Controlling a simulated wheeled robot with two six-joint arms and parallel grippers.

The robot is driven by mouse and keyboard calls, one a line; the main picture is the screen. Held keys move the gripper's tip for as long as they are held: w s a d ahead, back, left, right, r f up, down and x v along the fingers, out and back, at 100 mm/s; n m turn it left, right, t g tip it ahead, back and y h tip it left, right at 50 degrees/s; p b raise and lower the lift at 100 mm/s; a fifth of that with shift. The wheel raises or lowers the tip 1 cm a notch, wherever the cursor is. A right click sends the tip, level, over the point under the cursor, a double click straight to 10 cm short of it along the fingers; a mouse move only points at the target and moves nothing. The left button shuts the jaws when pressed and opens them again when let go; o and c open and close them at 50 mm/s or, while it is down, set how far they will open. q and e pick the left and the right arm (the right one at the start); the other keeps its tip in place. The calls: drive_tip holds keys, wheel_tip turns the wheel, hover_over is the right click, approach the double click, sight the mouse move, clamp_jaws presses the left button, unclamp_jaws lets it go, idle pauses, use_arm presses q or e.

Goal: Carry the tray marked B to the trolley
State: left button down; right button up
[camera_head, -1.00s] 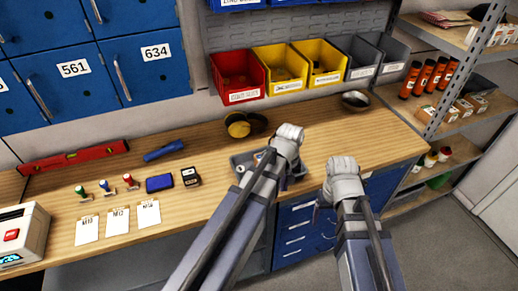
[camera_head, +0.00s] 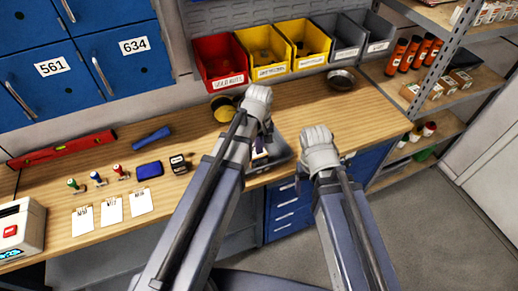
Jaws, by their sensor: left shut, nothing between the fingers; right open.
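A small grey tray (camera_head: 283,163) sits near the front edge of the wooden workbench, with small items in it. My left arm hides its left part, and I cannot read any letter on it. My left gripper (camera_head: 258,98) is shut and empty, in front of the tray's far left side in the picture; I cannot tell its height above the bench. My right gripper (camera_head: 317,138) is open and empty, just right of the tray near the bench's front edge. Its fingers are mostly hidden. I see no trolley.
A dark bowl with something yellow (camera_head: 222,109) and a metal bowl (camera_head: 340,80) stand behind the tray. Red, yellow and grey bins (camera_head: 262,70) line the back. Stamps, cards and a red level (camera_head: 62,149) lie left. Shelving (camera_head: 440,85) stands right; floor (camera_head: 425,220) there is clear.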

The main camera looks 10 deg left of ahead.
sight(259, 162)
use_arm(q)
wheel_tip(259, 162, down, 8)
drive_tip(key=b, duration=0.7)
drive_tip(key=shift+f, duration=0.1)
use_arm(e)
wheel_tip(259, 162, down, 8)
